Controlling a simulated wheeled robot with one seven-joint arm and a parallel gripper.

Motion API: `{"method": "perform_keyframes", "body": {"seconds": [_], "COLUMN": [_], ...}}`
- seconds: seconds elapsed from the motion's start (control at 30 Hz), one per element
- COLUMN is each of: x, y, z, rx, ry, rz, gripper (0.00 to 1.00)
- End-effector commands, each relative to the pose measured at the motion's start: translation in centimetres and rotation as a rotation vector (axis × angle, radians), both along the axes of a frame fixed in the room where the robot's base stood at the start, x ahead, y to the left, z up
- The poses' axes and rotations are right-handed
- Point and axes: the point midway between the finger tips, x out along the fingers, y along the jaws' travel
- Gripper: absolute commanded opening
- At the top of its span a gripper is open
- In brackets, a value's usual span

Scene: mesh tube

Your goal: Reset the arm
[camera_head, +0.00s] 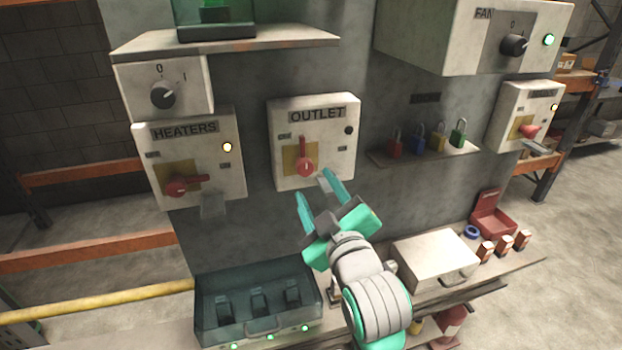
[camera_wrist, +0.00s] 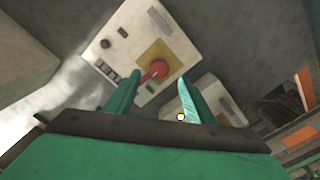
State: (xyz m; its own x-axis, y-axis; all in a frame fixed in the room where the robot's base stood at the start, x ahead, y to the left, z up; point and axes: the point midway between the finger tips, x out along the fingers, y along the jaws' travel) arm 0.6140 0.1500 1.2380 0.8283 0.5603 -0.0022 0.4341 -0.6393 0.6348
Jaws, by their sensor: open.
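My gripper (camera_head: 319,194) is open and empty, its two teal fingers apart, just in front of and below the OUTLET box (camera_head: 337,150). The red rotary handle (camera_head: 304,167) on that box points up and sits beyond the fingers. In the wrist view my gripper (camera_wrist: 158,98) frames the OUTLET box (camera_wrist: 117,42), with its red handle (camera_wrist: 156,71) seen between the fingertips. I cannot tell whether a fingertip touches the box. My arm reaches up from the bottom of the head view, in front of the shelf.
The HEATERS box (camera_head: 226,185) with a red handle is at the left. Several padlocks (camera_head: 417,138) sit on a small ledge at the right. A teal see-through case (camera_head: 212,318) and a white case (camera_head: 436,250) stand on the lower shelf, either side of my arm. The FAN box (camera_head: 437,50) juts out above.

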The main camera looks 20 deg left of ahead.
Motion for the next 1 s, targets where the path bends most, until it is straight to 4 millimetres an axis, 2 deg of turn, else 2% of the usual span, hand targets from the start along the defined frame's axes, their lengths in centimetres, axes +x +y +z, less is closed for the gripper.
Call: {"method": "perform_keyframes", "body": {"seconds": [0.2,0.53,0.67,0.83,1.0], "x": [-1.4,-1.6,-1.5,-1.4,-1.6], "y": [-1.0,-1.0,-1.0,-1.5,-2.7], "z": [0.0,0.0,-0.6,-3.3,-7.4], "rx": [0.0,0.0,0.027,0.152,0.308], "ry": [0.0,0.0,0.01,0.054,0.111], "rz": [-0.001,0.001,-0.004,-0.037,-0.097], "gripper": [0.49,0.49,0.49,0.49,0.49]}}
